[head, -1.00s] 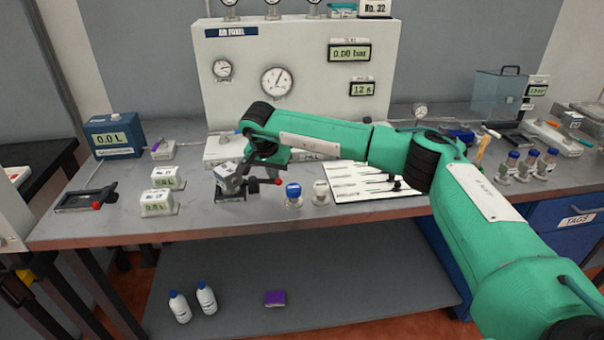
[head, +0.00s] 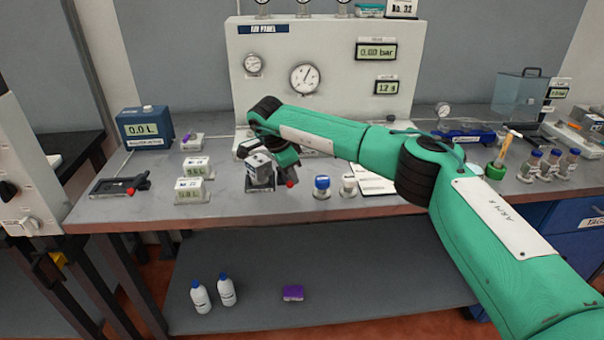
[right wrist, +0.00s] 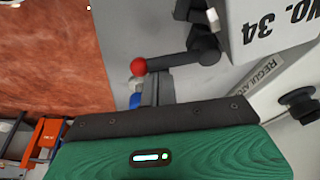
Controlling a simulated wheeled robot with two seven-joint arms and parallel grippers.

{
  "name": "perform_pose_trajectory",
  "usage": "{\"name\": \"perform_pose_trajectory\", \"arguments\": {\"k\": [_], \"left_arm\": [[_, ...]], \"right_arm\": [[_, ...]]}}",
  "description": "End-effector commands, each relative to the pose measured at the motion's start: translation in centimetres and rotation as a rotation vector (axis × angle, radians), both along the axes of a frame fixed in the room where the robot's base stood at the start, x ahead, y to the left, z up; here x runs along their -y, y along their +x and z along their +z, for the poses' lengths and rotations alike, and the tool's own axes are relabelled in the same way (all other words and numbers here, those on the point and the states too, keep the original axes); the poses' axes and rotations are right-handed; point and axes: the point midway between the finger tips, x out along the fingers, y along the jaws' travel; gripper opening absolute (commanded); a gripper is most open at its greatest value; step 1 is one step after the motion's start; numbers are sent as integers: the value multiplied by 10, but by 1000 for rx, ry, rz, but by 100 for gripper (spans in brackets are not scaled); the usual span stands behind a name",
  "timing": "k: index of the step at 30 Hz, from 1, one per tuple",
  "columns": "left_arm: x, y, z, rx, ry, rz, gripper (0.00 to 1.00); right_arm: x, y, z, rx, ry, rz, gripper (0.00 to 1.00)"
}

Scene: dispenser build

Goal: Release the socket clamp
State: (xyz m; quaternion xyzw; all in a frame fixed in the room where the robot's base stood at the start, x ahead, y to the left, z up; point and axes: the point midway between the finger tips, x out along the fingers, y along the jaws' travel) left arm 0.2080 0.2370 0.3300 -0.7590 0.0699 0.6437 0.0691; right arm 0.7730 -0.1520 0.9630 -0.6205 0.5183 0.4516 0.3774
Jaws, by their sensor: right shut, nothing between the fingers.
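The socket clamp is a dark fixture on the bench with a short lever ending in a red knob (head: 290,183). A grey block-like regulator (head: 259,170) sits in it. In the right wrist view the red knob (right wrist: 138,66) and its dark lever stand beside the regulator (right wrist: 270,30), labelled No. 34. My right gripper (head: 289,165) is shut and empty, just above and beside the lever. In the right wrist view its fingertips (right wrist: 150,92) are close to the knob; I cannot tell whether they touch. My left gripper is not in view.
A blue-capped bottle (head: 322,186) and a white-capped one (head: 348,185) stand right of the clamp. The air panel (head: 320,75) rises behind. The front bench strip is clear.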

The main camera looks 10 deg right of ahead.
Motion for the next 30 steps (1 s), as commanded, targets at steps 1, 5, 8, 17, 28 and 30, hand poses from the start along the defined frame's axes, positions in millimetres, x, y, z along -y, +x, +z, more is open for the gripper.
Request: {"name": "perform_pose_trajectory", "arguments": {"k": [1,5,8,17,28,30], "left_arm": [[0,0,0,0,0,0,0],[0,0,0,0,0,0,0],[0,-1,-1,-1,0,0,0],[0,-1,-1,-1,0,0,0],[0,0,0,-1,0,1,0],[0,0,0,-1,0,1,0]], "right_arm": [[-3,-1,0,0,0,3,0],[-9,-2,0,-1,2,4,0],[-11,-2,0,0,1,4,0],[-16,-3,0,-1,1,5,0],[-17,-3,0,-1,3,7,0],[-18,-3,0,-1,3,7,0]]}}
